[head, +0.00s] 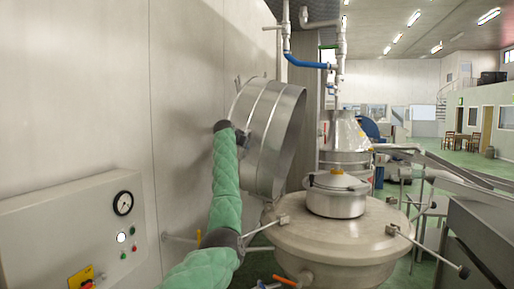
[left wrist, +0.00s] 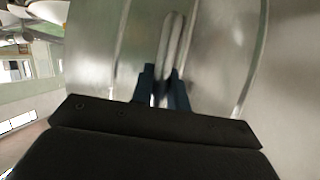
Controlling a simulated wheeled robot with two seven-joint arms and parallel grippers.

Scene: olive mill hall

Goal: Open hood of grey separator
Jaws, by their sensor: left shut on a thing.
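The grey separator (head: 330,238) stands at the lower centre right of the head view, with a round lidded drum on top. Its metal hood (head: 278,140) is swung up and back to the left, standing on edge near the wall, clear of the drum. My left gripper (head: 243,132) is at the outer face of the hood. In the left wrist view, its dark fingers (left wrist: 162,90) are shut around the end of a pale bar handle (left wrist: 172,45) on the hood's metal surface. My right gripper is not in view.
A control box (head: 75,235) with a gauge and buttons is on the wall at left. A second separator (head: 345,145) stands behind. Pipes (head: 310,62) come down from above. A metal trough (head: 480,230) is at right, with green floor beyond.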

